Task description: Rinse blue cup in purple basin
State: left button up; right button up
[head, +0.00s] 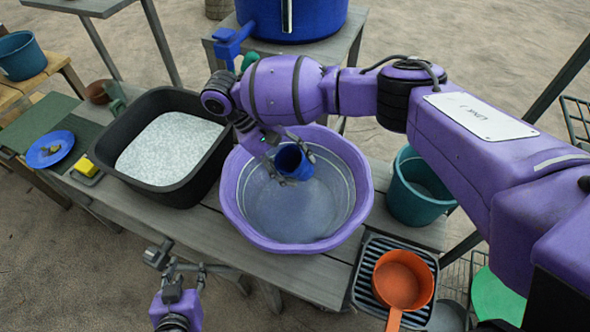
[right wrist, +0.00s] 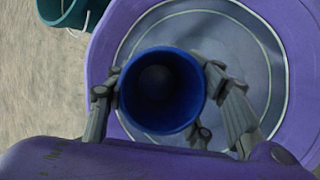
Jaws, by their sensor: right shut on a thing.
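The blue cup (head: 291,163) is held over the purple basin (head: 233,196), near its back half in the head view. My right gripper (head: 277,148) is shut on the cup; in the right wrist view its fingers (right wrist: 165,100) sit on both sides of the cup (right wrist: 160,90), and I look into its open mouth. The basin (right wrist: 110,28) lies beneath it, with a grey interior that looks like water. I cannot tell whether the cup touches the water. My left gripper (head: 172,262) is empty in front of the table, its fingers apart.
A black tub (head: 195,190) of pale grey material stands left of the basin. A teal bucket (head: 412,205) is to the right, and an orange dipper (head: 402,282) lies on a dark rack (head: 365,262). A blue plate (head: 42,157) and yellow sponge (head: 85,167) are at left.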

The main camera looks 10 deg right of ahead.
aim_at(303, 158)
jog(key=shift+r, duration=2.7)
